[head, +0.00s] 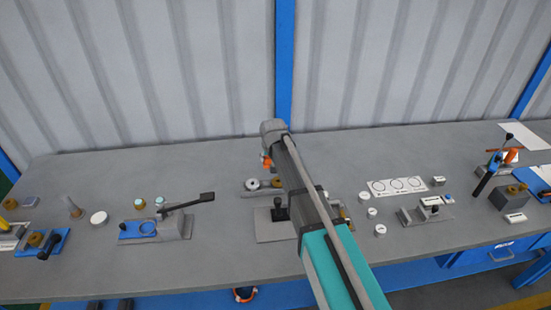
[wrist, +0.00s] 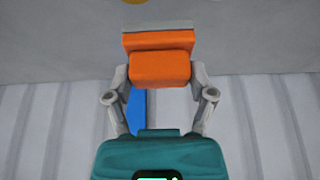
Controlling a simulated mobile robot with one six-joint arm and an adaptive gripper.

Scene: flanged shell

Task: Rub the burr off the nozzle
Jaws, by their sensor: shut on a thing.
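My gripper (wrist: 160,85) is shut on an orange block (wrist: 160,66) with a grey strip along its far edge, seen in the wrist view between both fingers. In the head view a little of the orange block (head: 266,162) shows left of my arm, near the back of the bench. My arm hides most of the gripper there. I cannot tell for sure which part is the nozzle, and no burr can be made out. A small grey tapered piece (head: 75,208) stands at the left of the bench.
A low fixture with round parts (head: 252,184) lies near my gripper, partly behind my arm. A clamp with a black lever (head: 180,222) stands left of it. Small white cylinders (head: 372,212) and another clamp (head: 427,213) stand to the right. The bench's back strip is mostly clear.

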